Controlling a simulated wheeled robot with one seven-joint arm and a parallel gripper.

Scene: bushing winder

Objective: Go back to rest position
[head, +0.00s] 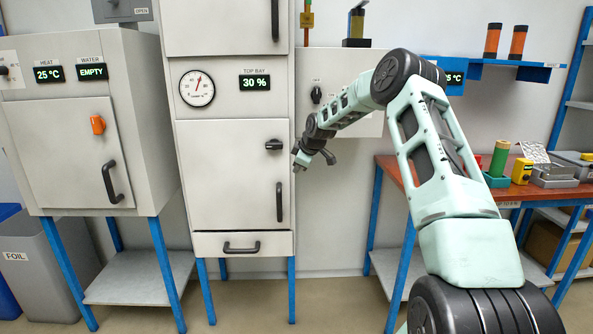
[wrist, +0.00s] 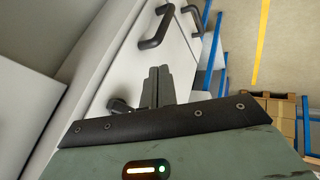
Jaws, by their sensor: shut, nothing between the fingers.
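My arm reaches up and to the left across the head view. My gripper (head: 300,161) is in front of the right edge of the tall grey cabinet (head: 225,225), close to its lower door's latch (head: 274,144). In the wrist view my gripper (wrist: 158,72) has its two dark fingers together with nothing between them. Behind the fingers, the wrist view shows a pale door with a black handle (wrist: 156,27). I cannot tell whether the fingers touch the cabinet.
A grey oven (head: 60,130) on blue legs stands left, with a FOIL bin (head: 40,265) beside it. A red-topped workbench (head: 398,178) with a green cylinder (head: 499,158) and other items stands right. Cardboard boxes (wrist: 283,118) lie on the floor side.

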